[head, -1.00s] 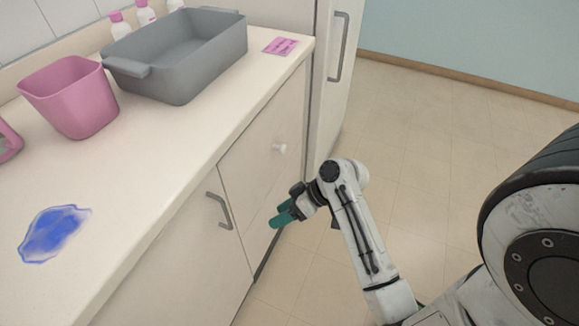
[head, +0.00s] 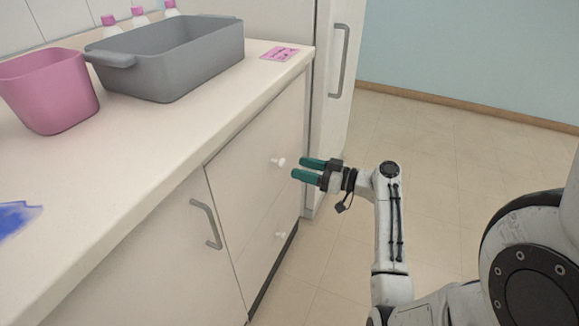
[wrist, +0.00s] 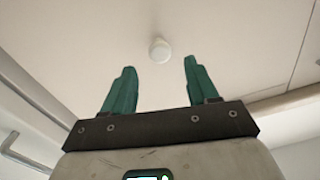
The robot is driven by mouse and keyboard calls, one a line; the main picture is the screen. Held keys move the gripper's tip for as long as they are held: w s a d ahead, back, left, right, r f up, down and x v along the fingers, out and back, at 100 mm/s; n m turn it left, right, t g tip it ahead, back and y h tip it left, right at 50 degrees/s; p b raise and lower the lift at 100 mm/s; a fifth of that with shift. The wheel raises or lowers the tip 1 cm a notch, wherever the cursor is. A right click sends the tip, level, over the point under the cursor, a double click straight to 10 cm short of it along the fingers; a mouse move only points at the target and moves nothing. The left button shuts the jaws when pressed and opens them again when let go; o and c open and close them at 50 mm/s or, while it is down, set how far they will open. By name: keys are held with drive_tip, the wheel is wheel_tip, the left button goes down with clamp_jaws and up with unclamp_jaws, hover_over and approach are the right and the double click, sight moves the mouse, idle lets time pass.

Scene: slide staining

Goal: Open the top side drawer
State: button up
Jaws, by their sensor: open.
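The top side drawer (head: 262,128) is a pale front below the counter's right end, and it looks shut. Its white round knob (head: 278,161) sits on that front. My gripper (head: 303,168) is open and empty, its green fingers pointing left toward the drawer, just right of the knob and apart from it. In the wrist view the knob (wrist: 159,50) lies beyond the fingertips, roughly centred between the two green fingers (wrist: 160,68).
A lower white knob (head: 281,235) shows on the front below. A cabinet door with a grey handle (head: 207,224) is to the left. A tall white unit with a long handle (head: 339,62) stands behind. On the counter are a grey basin (head: 170,70) and pink bin (head: 55,95). Floor is clear at right.

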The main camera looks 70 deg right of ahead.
sight(284, 163)
drive_tip(key=shift+w+a, duration=0.15)
drive_tip(key=shift+w, duration=2.2)
clamp_jaws()
